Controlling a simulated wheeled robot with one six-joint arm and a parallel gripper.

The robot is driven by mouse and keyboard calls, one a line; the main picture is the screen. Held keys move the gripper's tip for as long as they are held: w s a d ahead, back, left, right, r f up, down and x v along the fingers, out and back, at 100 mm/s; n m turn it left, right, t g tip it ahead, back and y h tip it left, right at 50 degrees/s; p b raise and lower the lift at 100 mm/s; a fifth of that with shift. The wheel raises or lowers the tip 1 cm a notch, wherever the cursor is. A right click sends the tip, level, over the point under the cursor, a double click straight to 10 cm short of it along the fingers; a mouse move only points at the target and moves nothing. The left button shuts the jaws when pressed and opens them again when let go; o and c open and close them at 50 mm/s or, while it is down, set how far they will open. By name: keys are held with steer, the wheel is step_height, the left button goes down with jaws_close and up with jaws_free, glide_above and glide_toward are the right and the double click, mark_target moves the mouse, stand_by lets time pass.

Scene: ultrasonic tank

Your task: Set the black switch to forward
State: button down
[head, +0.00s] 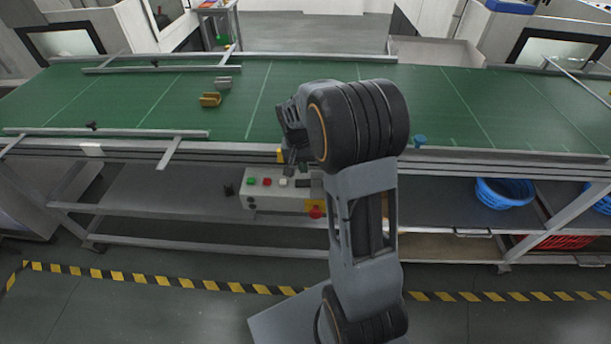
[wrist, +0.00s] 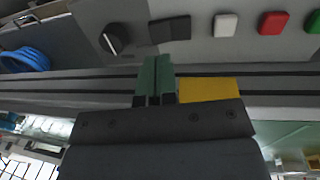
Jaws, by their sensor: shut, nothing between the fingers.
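A black two-part rocker switch (wrist: 170,28) sits on the front of the grey control box (head: 275,203); in the head view the switch (head: 303,183) shows small beside my arm. A round black knob (wrist: 113,38) with a pale mark is to its left in the wrist view. I cannot tell from either control which position is forward. My gripper (wrist: 157,62) is shut and empty. Its green fingertips appear just below the rocker in the wrist view; contact cannot be seen. In the head view my gripper (head: 288,160) is mostly hidden by my wrist.
White (wrist: 225,25), red (wrist: 272,22) and green (head: 251,181) buttons line the box near the switch. A red stop button (head: 315,211) is low on it. The green conveyor (head: 430,100) runs above, holding two small parts (head: 210,99). A blue basket (head: 503,192) is on the shelf.

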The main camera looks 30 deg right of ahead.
mark_target(307, 181)
steer(key=shift+s+d+f, duration=0.1)
steer(key=shift+d+f, duration=0.05)
steer(key=shift+f, duration=1.05)
steer(key=shift+s+d+f, duration=0.1)
steer(key=shift+d+f, duration=0.05)
steer(key=shift+f, duration=1.05)
steer(key=shift+a, duration=0.1)
